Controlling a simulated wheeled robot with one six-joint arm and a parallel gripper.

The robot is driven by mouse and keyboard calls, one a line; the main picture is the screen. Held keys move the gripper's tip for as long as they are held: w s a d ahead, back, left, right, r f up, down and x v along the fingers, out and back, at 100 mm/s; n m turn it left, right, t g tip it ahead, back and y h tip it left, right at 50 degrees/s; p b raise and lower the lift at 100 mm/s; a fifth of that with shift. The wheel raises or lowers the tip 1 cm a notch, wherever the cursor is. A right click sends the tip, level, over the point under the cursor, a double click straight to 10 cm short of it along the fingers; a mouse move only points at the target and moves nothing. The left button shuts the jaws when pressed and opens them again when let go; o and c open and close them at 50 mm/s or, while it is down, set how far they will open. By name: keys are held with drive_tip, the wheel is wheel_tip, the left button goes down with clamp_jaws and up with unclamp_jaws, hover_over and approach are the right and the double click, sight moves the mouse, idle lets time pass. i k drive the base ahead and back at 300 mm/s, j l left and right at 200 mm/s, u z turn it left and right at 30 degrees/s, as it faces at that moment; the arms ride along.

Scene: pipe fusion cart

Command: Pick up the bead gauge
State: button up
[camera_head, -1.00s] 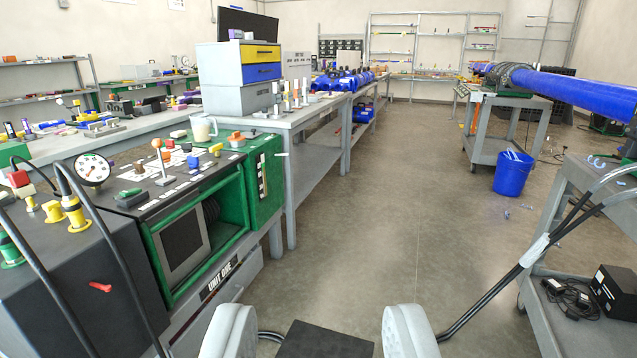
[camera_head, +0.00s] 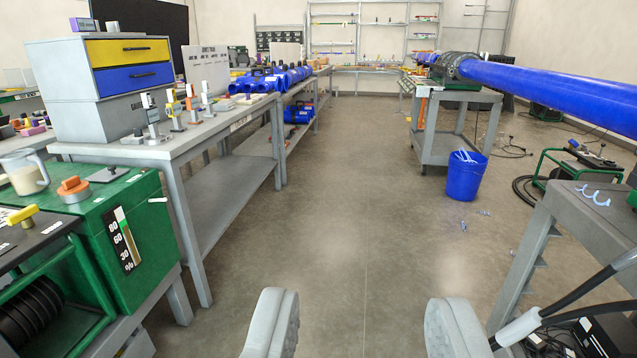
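My gripper (camera_head: 361,325) is open and empty, its two pale grey fingers at the bottom of the view, above bare floor. Several small upright gauge-like tools with white, yellow and orange parts stand on the grey bench (camera_head: 222,122) at the left, in front of the drawer cabinet. They include a grey one (camera_head: 152,118) and an orange one (camera_head: 190,104). They are far ahead and left of my gripper. I cannot tell which of them, if any, is the bead gauge.
A green machine (camera_head: 150,215) stands at the left, near me, with a jug (camera_head: 24,172) on it. A grey cart (camera_head: 545,235) is at the right. A blue bucket (camera_head: 466,176) and a long blue pipe (camera_head: 560,90) are farther back. The middle floor is clear.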

sight(207, 98)
drive_tip(key=i+z, duration=0.15)
drive_tip(key=i, duration=1.55)
drive_tip(key=i+u, duration=0.25)
drive_tip(key=i, duration=0.3)
drive_tip(key=i+u, duration=0.3)
drive_tip(key=i, duration=0.3)
drive_tip(key=i+l+u, duration=0.25)
drive_tip(key=i, duration=0.3)
drive_tip(key=i+j+u, duration=0.1)
drive_tip(key=i+u, duration=0.55)
drive_tip(key=i, duration=0.2)
drive_tip(key=i+l+u, duration=0.1)
drive_tip(key=i+u, duration=0.25)
drive_tip(key=i, duration=0.1)
